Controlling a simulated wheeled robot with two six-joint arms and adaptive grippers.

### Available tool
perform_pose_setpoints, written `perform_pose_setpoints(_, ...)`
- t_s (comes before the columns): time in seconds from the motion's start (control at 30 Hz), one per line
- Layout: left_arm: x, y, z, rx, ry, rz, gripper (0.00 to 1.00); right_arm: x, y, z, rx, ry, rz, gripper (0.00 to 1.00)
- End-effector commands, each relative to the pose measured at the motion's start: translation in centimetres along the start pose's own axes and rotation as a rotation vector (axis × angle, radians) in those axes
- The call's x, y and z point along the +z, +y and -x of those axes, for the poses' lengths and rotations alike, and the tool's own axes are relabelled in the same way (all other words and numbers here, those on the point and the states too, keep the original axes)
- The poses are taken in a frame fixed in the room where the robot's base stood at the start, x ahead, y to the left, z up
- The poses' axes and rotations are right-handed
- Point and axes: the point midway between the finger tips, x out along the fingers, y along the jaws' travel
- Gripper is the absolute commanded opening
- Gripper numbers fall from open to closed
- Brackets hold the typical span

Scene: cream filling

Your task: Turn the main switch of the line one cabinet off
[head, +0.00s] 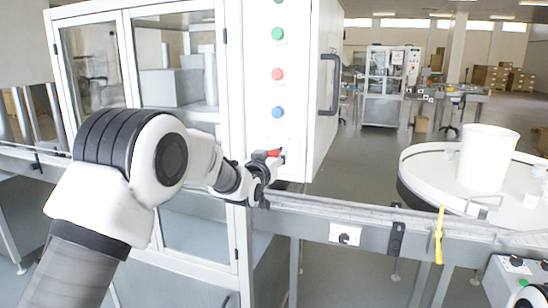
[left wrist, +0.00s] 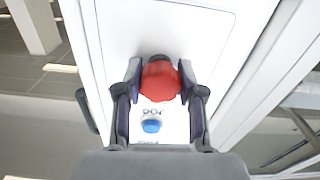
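The line one cabinet (head: 318,90) is the tall white box with a column of coloured buttons. Its main switch, a red knob (head: 273,153), sits low on the front face below the blue button. In the left wrist view the red knob (left wrist: 160,80) lies between the two fingertips of my left gripper (left wrist: 160,72), which appear to touch its sides. In the head view my left gripper (head: 270,162) is at the knob and partly hides it. Whether the knob is turned cannot be told. My right gripper is not in view.
Blue (head: 278,113), red (head: 277,74) and green (head: 278,34) buttons sit above the switch. A black handle (head: 329,84) is on the cabinet's right side. A conveyor rail (head: 370,211) runs below, towards a round table (head: 421,166) with a white bucket (head: 487,158).

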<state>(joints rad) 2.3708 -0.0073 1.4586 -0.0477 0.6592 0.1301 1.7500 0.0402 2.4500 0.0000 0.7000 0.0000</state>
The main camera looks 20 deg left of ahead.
Motion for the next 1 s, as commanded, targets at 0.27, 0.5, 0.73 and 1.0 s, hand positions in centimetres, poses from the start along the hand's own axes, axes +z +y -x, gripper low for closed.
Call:
perform_pose_setpoints(0.27, 0.0, 0.0, 0.0, 0.000, 0.000, 0.008, 0.03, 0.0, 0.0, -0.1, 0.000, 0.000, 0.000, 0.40)
perform_pose_setpoints(0.5, 0.1, 0.0, 0.0, 0.000, 0.000, 0.074, 0.03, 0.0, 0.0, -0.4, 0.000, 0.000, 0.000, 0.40)
perform_pose_setpoints(0.73, 0.1, 0.0, 0.0, 0.000, 0.001, 0.222, 0.03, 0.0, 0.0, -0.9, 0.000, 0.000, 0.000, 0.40)
perform_pose_setpoints(1.0, 0.1, 0.1, 0.0, 0.000, 0.000, 0.470, 0.03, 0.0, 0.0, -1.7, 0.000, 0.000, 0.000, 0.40)
